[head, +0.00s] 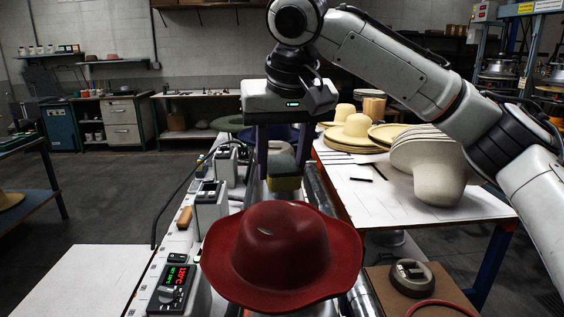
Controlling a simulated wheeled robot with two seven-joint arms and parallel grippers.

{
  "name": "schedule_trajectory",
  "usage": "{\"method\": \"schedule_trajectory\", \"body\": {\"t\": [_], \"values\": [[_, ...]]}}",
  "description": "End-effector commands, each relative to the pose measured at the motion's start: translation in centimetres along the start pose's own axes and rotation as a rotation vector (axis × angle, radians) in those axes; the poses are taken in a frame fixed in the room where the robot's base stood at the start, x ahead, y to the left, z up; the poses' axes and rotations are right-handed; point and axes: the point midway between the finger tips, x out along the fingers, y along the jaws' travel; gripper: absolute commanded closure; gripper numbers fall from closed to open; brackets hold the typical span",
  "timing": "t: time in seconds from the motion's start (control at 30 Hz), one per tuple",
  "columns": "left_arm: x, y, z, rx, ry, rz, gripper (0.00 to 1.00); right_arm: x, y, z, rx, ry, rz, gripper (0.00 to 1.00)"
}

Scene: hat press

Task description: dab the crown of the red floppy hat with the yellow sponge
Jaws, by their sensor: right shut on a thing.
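The red floppy hat (282,250) sits crown up at the lower middle of the head view, its wide wavy brim spread around the crown. The yellow sponge (287,184), with a dark green upper layer, shows just behind the top of the crown in the picture. My right gripper (282,165) points down with its two fingers on either side of the sponge, and it is shut on it. The hat hides what lies below the sponge; I cannot tell whether sponge and hat touch. My left gripper is not in view.
A control box with a lit display (174,282) stands left of the hat, with more boxes behind it. Right of the hat are a round grey object (411,277) and a white table (366,198) bearing pale hats. A white surface (75,285) at lower left is bare.

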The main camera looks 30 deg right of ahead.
Motion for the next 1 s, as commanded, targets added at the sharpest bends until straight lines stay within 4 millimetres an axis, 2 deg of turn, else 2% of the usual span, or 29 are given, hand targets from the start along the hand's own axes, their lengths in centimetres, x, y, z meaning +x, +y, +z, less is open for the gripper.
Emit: {"method": "schedule_trajectory", "body": {"t": [0.8, 1.0], "values": [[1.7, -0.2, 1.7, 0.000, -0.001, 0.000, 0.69, 5.0, 0.0, 2.1, 0.000, -0.001, 0.000, 0.76], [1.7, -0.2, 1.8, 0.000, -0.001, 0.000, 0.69, 5.3, 0.0, 2.2, 0.001, 0.001, 0.000, 0.76]]}}
